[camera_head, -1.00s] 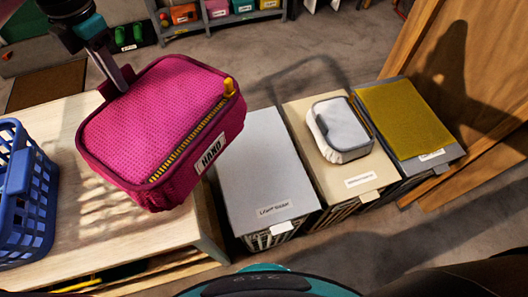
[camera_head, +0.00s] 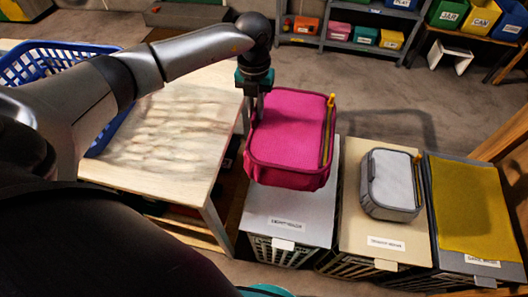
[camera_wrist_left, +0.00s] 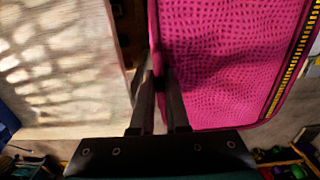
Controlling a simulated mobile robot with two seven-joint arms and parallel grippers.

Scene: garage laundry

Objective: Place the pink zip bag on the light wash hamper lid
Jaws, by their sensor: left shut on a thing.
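The pink zip bag (camera_head: 291,138) is over the far part of the light wash hamper lid (camera_head: 285,219), a pale grey lid with a label at its front. My left gripper (camera_head: 260,100) is shut on the bag's left edge. In the left wrist view the two fingers (camera_wrist_left: 160,90) pinch the edge of the pink bag (camera_wrist_left: 225,60). The bag hides the lid's far part, and I cannot tell whether its underside touches the lid. My right gripper is not in view.
A beige hamper (camera_head: 380,236) with a grey zip bag (camera_head: 391,182) on it stands to the right, then a dark hamper with a yellow cloth (camera_head: 470,205). A wooden table (camera_head: 180,130) with a blue basket (camera_head: 62,62) is at the left. Shelves with bins stand behind.

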